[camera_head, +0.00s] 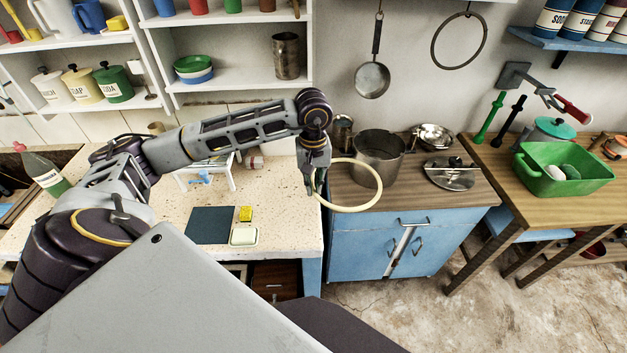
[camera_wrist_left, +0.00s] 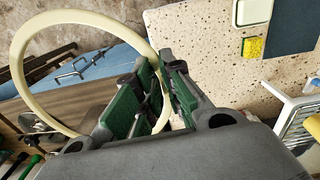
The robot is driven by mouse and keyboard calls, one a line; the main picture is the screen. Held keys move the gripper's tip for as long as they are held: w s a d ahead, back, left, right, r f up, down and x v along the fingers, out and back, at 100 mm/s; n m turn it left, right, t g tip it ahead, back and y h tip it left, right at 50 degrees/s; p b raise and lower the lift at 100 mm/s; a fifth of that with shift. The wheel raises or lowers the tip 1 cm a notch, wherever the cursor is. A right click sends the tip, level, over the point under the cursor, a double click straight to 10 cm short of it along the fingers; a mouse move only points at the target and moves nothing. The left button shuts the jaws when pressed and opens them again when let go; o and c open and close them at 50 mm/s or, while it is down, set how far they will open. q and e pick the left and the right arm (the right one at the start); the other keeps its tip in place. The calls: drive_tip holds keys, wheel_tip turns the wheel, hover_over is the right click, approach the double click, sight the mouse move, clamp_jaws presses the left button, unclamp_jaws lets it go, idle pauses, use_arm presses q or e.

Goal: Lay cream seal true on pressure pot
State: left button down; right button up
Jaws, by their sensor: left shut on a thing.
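The cream seal (camera_head: 379,188) is a large thin ring. My left gripper (camera_head: 317,181) is shut on one side of its rim, and the ring sticks out to the right, in front of the blue cabinet's top edge. In the left wrist view the seal (camera_wrist_left: 24,45) rises to the left from between the green-padded fingers (camera_wrist_left: 157,95). The pressure pot (camera_head: 379,158) is a grey metal pot, open at the top, standing on the wooden top behind the seal. The seal is apart from the pot's rim. My right gripper is not in view.
A metal lid (camera_head: 450,175) lies right of the pot, with a metal bowl (camera_head: 434,137) behind it. A metal mug (camera_head: 342,130) stands at the pot's left. A pan (camera_head: 372,80) hangs on the wall above. A green basin (camera_head: 562,172) stands on the right table.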

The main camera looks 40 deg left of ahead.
use_arm(q)
drive_tip(key=shift+s+n, duration=0.1)
drive_tip(key=shift+n, duration=0.8)
drive_tip(key=shift+n, duration=0.5)
